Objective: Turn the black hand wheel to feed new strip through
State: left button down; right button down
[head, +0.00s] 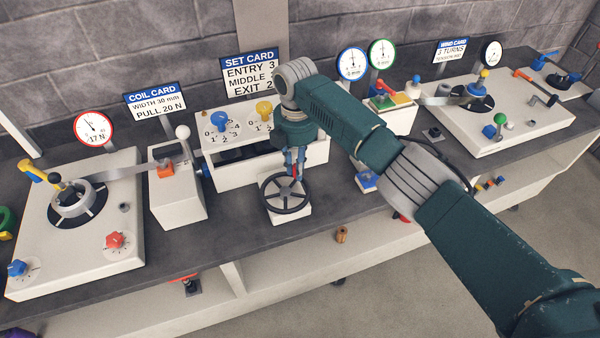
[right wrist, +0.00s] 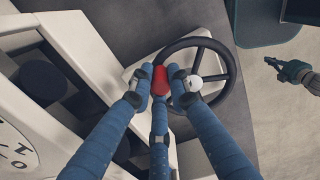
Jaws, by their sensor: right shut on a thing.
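The black hand wheel (head: 286,194) sits on the front of the white machine in the middle of the bench. It has a dark rim and spokes, and also shows in the right wrist view (right wrist: 222,60). My right gripper (head: 294,172) is over the wheel, with its blue fingers pointing down at it. In the right wrist view the fingertips (right wrist: 163,88) are shut on a red handle (right wrist: 160,78) at the wheel's rim. The fingers hide part of the handle and rim.
A strip (head: 125,171) runs from the left coil stand (head: 75,200) to a white block (head: 180,200) with a white-knobbed lever. The set card (head: 252,74) stands behind the roller machine. Another coil stand (head: 500,125) is at right. The bench's front edge is close to the wheel.

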jog(key=shift+w+a+r+n+b, duration=0.15)
jog(key=shift+a+n+b, duration=0.1)
jog(key=shift+n, duration=0.2)
jog(key=shift+w+a+f+n+b, duration=0.1)
jog(key=shift+n+b, duration=0.1)
jog(key=shift+n, duration=0.25)
jog(key=c, duration=1.6)
grip_release()
jog(key=shift+c, duration=0.2)
notch_tip(320, 180, up, 12)
jog(key=shift+s, duration=0.1)
